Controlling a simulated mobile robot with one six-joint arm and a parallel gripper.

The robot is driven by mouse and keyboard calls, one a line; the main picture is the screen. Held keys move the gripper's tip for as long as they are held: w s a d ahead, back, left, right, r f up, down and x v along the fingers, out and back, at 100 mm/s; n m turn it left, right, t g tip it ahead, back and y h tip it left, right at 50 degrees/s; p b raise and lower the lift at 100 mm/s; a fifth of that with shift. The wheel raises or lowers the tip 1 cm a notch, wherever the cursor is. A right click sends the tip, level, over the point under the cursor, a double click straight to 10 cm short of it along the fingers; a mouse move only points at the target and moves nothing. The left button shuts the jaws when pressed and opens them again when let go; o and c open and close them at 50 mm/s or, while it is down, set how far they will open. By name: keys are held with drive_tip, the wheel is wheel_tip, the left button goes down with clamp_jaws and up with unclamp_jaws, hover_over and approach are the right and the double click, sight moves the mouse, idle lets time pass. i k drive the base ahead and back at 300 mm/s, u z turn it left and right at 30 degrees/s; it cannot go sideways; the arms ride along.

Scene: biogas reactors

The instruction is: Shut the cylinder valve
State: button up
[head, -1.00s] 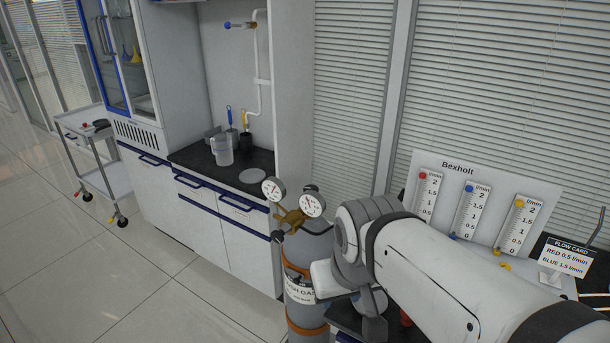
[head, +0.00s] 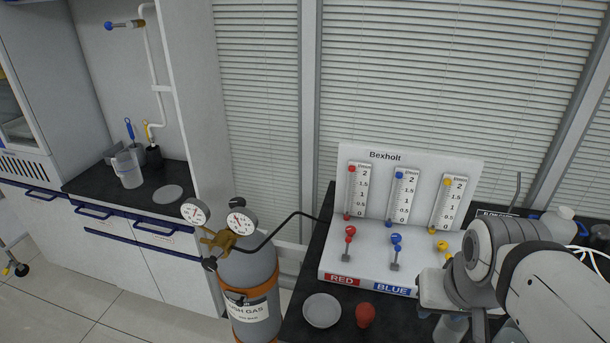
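The gas cylinder (head: 249,268) stands left of the black bench, grey with orange straps and a label that partly reads "GH GAS". On its top is a brass valve and regulator body (head: 219,240) with two round gauges, the left gauge (head: 195,212) and the right gauge (head: 238,222). A dark knob (head: 209,264) sits at the lower left of the brass body. I cannot tell whether the valve is open or shut. My gripper (head: 462,318) is at the right, over the bench and well apart from the cylinder. Its fingers are not clear.
The Bexholt flow panel (head: 412,158) has red, blue and yellow flow tubes and knobs. A black hose (head: 290,222) runs from the regulator to the bench. A grey dish (head: 321,310) and a red bulb (head: 366,315) lie at the bench front. A counter (head: 80,185) stands left.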

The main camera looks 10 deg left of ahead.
sight(235, 201)
drive_tip(key=z, duration=1.45)
drive_tip(key=k, duration=1.25)
drive_tip(key=u, duration=1.6)
drive_tip(key=i, duration=1)
drive_tip(key=u, duration=0.05)
